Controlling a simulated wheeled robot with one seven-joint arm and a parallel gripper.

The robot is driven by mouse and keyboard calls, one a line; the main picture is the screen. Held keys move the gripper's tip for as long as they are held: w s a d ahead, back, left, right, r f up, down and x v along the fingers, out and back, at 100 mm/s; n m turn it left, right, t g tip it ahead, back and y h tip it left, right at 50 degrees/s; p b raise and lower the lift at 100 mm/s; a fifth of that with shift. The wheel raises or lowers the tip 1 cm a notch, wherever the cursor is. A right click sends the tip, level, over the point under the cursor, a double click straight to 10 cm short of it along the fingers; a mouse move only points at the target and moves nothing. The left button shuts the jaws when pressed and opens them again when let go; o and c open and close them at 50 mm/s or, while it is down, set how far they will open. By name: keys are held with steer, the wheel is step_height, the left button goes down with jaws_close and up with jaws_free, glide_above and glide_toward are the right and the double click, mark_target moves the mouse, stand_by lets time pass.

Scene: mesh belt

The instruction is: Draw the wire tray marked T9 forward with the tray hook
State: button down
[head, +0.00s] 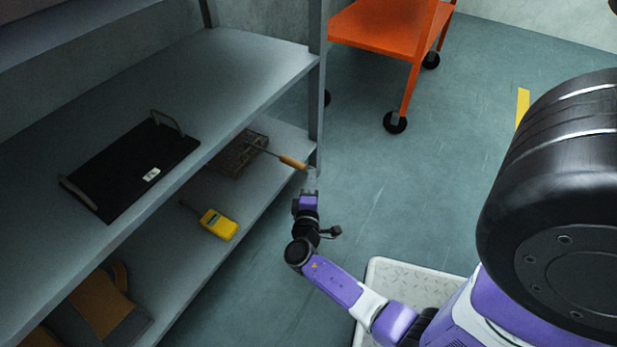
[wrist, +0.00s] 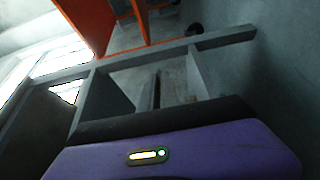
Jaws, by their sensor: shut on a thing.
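The tray hook (head: 293,162) has a wooden handle and a thin metal rod. My gripper (head: 309,174) is shut on the handle's near end, just outside the shelf's front edge. The rod reaches left to the wire tray (head: 233,160), a dark mesh basket on the lower shelf, partly hidden by the shelf above. The rod's tip is at the tray's near right side; I cannot tell if it is hooked on. No T9 mark is readable. The wrist view mostly shows my purple gripper housing, and the hook is not clear there.
A black tray (head: 120,172) with two handles and a white label sits on the upper shelf (head: 235,62). A yellow device (head: 218,224) lies on the lower shelf, nearer than the wire tray. A shelf post (head: 316,105) stands behind the hook. An orange cart (head: 385,25) stands beyond; the floor between is clear.

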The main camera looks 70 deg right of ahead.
steer(key=shift+s+a, duration=1.35)
steer(key=shift+s, duration=4.25)
steer(key=shift+w+d, duration=0.2)
steer(key=shift+w, duration=0.7)
steer(key=shift+w+d, duration=0.25)
steer(key=shift+w, duration=0.65)
steer(key=shift+w+d, duration=0.2)
steer(key=shift+w, duration=0.7)
steer(key=shift+r, duration=0.1)
step_height(320, 180, up, 8)
steer(key=p, duration=0.6)
steer(key=shift+r+p, duration=0.15)
steer(key=shift+p, duration=0.15)
steer(key=shift+s, duration=0.15)
